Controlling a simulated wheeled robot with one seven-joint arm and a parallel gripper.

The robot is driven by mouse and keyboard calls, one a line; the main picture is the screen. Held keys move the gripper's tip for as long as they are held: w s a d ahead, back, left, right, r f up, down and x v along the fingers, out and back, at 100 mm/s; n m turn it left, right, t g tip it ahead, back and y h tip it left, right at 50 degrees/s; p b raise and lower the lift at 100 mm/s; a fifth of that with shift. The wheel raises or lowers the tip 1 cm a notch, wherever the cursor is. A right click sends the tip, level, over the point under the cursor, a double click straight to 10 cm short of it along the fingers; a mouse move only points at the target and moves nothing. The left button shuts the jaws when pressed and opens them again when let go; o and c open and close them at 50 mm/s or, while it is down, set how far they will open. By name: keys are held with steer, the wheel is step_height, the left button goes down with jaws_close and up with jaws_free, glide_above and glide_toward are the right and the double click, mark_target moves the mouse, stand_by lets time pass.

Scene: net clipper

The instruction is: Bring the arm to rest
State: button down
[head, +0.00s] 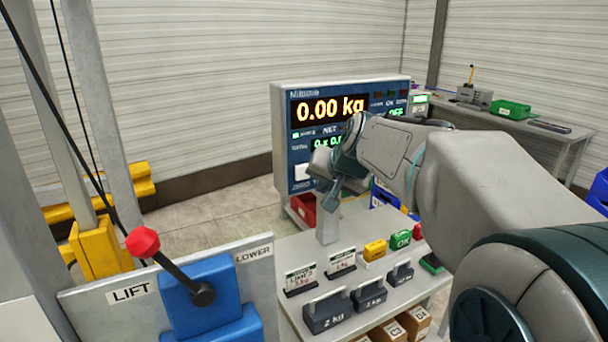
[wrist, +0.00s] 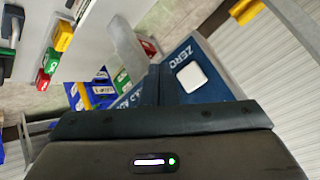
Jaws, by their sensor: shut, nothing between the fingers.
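My arm (head: 400,155) reaches in from the right of the head view, in front of the blue scale display (head: 330,107). My gripper (head: 331,197) is at its far end, shut and empty, pointing down beside the lower part of the display. In the wrist view my gripper (wrist: 167,82) shows its dark fingers together, next to the blue panel and its white ZERO button (wrist: 190,76). The fingers look apart from the button, though the exact gap cannot be told. The display reads 0.00 kg; my arm hides part of its lower right.
A bench (head: 345,245) holds grey 2 kg weights (head: 326,313), a yellow block (head: 375,249) and a green OK block (head: 400,239). A pale post (head: 328,225) stands close below my gripper. A lift lever with a red knob (head: 143,241) is at front left.

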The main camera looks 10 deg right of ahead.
stand_by(0.3)
steer(key=s+f+n+g, duration=0.1)
steer(key=s+f+g, duration=0.1)
steer(key=s+f, duration=0.3)
steer(key=s+f+n+g+h, duration=0.1)
steer(key=s+f, duration=0.4)
steer(key=s, duration=0.7)
steer(key=s+f+n+g, duration=0.2)
steer(key=s+f+n, duration=0.1)
steer(key=s+f, duration=0.3)
steer(key=s, duration=0.2)
steer(key=shift+s+a+g+h, duration=0.3)
steer(key=shift+s+h, duration=0.1)
steer(key=shift+r, duration=0.1)
